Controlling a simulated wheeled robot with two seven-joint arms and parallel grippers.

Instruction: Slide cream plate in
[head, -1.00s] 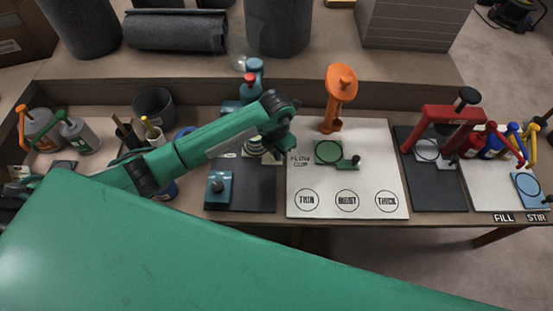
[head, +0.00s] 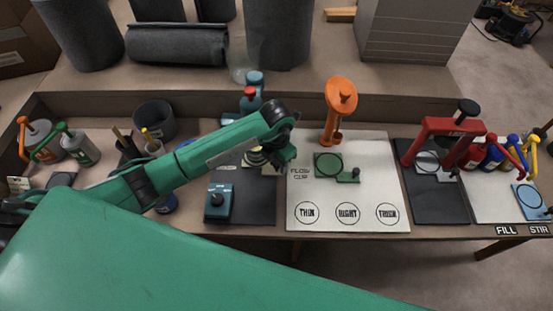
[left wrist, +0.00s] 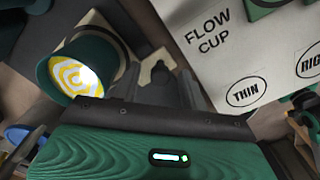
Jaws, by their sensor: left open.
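My left gripper (head: 281,157) reaches in from the left and hangs over the dark mat, beside the flow cup board; it is open. A pale patch that looks like the cream plate (head: 269,171) lies just under and left of it, mostly hidden by the arm. In the left wrist view a beige notched piece (left wrist: 154,64) shows ahead of the gripper; I cannot tell if it is part of the plate. Beside it is a dark green cup shape (left wrist: 82,68) with yellow and white rings inside. I see no contact. My right gripper is not in view.
The white flow cup board (head: 303,190) has a green slide plate (head: 327,164) and an orange stand (head: 331,127). A red press (head: 451,128) stands further right. A teal block with a knob (head: 219,203) sits on the dark mat (head: 255,205). Cans and pots crowd the left.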

